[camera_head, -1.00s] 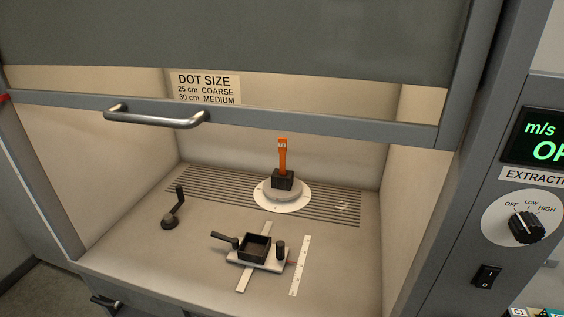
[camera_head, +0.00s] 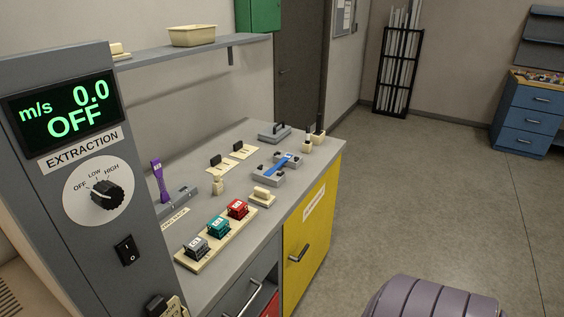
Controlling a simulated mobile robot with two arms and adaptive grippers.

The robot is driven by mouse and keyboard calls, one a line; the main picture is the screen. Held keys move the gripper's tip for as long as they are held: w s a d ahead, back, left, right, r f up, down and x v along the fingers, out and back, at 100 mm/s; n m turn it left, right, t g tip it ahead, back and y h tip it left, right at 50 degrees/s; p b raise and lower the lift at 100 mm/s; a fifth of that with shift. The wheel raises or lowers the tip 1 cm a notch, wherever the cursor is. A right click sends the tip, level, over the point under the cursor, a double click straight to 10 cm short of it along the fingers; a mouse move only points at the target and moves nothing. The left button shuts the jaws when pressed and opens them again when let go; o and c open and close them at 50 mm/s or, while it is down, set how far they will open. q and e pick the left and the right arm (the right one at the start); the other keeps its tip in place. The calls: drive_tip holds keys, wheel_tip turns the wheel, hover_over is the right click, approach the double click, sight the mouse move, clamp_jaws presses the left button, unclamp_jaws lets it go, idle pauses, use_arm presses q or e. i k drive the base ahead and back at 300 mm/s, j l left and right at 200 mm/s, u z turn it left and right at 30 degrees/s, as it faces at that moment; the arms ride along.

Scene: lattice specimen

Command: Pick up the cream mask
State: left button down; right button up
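No thing is plainly recognisable as the cream mask. Cream items on the grey bench are two flat plates with black upright grips, the nearer plate (camera_head: 221,168) and the farther plate (camera_head: 243,153), a small block on a pad (camera_head: 262,196) and a small upright piece (camera_head: 218,187). I cannot tell whether one of them is the mask. Neither of my grippers is in view.
The bench (camera_head: 217,269) also holds a rack of grey, teal and red blocks (camera_head: 219,233), a purple-handled tool (camera_head: 159,181) and a blue-topped grey fixture (camera_head: 282,163). A cream tub (camera_head: 193,37) sits on the shelf. Floor right of the yellow cabinet (camera_head: 309,232) is open.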

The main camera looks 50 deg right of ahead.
sight(217, 186)
drive_tip(key=z, duration=1.2)
